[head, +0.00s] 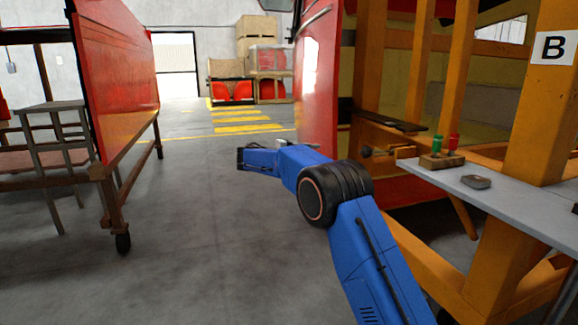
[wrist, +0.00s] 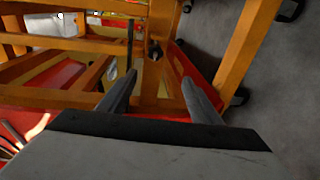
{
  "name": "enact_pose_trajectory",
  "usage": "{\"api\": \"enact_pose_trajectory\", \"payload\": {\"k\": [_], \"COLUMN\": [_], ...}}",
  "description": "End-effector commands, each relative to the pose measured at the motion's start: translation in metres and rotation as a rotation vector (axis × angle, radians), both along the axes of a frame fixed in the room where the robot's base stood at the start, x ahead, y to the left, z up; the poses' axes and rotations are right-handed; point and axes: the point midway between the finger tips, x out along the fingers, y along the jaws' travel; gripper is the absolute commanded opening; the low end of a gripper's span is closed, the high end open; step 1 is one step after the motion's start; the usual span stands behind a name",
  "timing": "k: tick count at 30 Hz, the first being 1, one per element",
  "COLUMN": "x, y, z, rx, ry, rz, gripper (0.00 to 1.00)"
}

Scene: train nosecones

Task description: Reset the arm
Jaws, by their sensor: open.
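My blue arm reaches up from the lower right of the head view and bends at a dark wrist joint. My gripper (head: 240,158) is at its far end, pointing left over the open floor aisle. In the wrist view my gripper (wrist: 155,95) shows two grey fingers spread apart with nothing between them. Beyond the fingers are orange frame beams (wrist: 248,50) and a red panel (wrist: 198,82). The fingers appear clear of the beams, though the exact distance cannot be told.
An orange frame (head: 535,110) with a grey shelf (head: 510,195) stands close on the right. The shelf bears a wooden block (head: 441,161) with green and red pieces, and a small grey object (head: 476,182). A red panel on a wheeled stand (head: 115,80) is left. The floor (head: 200,240) between is free.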

Motion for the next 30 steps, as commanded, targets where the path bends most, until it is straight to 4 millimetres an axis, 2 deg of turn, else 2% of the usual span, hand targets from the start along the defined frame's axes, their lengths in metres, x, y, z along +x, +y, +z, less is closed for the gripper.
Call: {"api": "enact_pose_trajectory", "payload": {"k": [8,14,17,23,30], "x": [-0.016,-0.035,-0.051,-0.099,-0.166], "y": [-0.023,-0.051,-0.069,-0.116,-0.162], "z": [0.011,0.021,0.028,0.04,0.047], "rx": [0.05,0.11,0.153,0.272,0.422], "ry": [0.03,0.061,0.081,0.13,0.173], "rz": [-0.005,-0.012,-0.016,-0.027,-0.036], "gripper": [0.58,0.58,0.58,0.58,0.58]}}
